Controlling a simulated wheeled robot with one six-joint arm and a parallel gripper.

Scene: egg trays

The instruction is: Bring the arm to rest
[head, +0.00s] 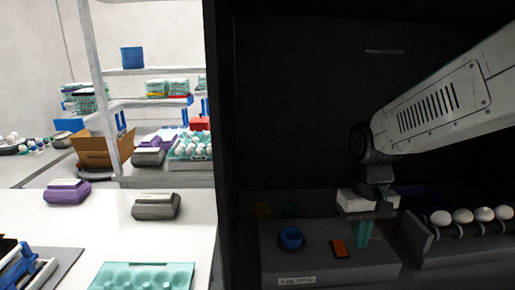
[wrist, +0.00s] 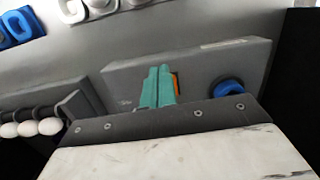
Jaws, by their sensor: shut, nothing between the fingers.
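My arm reaches in from the right in the head view. My gripper (head: 363,234) points down with its teal fingers together and nothing between them. In the wrist view the teal fingers (wrist: 159,86) also lie side by side, over a grey block. The fingers partly cover an orange piece in the wrist view. Whether the fingertips touch the block cannot be told.
The grey block (head: 285,262) carries a blue ring (head: 291,238) and an orange piece (head: 340,248). A rack with several white eggs (head: 462,215) stands right of the gripper. A dark panel (head: 300,100) stands behind. A white table (head: 110,225) with egg cartons lies left.

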